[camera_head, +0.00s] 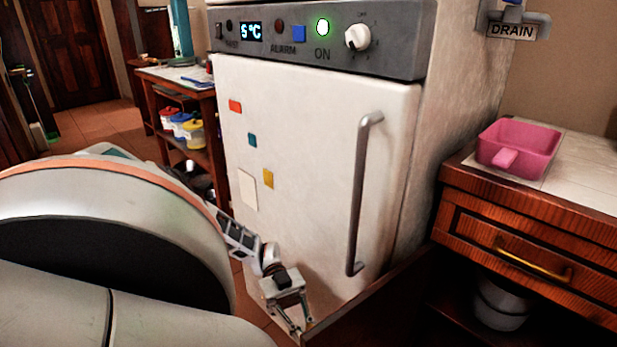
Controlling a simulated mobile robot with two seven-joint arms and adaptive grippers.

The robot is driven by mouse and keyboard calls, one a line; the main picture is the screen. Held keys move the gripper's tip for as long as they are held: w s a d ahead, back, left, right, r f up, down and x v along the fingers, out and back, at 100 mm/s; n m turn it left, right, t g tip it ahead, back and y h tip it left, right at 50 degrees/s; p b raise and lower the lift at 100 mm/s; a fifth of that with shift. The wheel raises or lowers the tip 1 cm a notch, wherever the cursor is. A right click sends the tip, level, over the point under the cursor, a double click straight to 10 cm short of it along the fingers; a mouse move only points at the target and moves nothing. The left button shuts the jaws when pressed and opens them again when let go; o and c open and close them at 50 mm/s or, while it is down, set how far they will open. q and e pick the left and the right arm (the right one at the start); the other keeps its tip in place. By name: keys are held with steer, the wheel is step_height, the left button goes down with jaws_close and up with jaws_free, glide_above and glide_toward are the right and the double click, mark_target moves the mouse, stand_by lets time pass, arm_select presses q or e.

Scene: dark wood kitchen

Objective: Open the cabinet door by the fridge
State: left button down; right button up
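The cabinet door (372,303) is a dark wood panel at the bottom, swung out from the cabinet by the fridge (310,170). It stands open in front of the fridge's lower right part. The cabinet interior shows behind it, with a pale pot (500,305) inside. My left gripper (301,328) is at the door's free, near edge, in front of the fridge's bottom. Its two fingers are spread apart. Whether they touch the door is too small to tell. My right gripper is not in view.
A drawer with a brass handle (533,262) sits above the cabinet opening. A pink pan (518,148) stands on the tiled counter (590,172). The fridge has a long vertical handle (360,195). A wooden shelf table (180,95) stands at the left, with open floor (95,125) beyond.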

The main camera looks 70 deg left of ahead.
arm_select(q)
steer(key=shift+f, duration=0.1)
steer(key=c, duration=2.5)
jaws_free()
steer(key=shift+a, duration=0.1)
steer(key=a, duration=0.7)
steer(key=shift+s+a, duration=0.15)
steer(key=shift+s, duration=0.2)
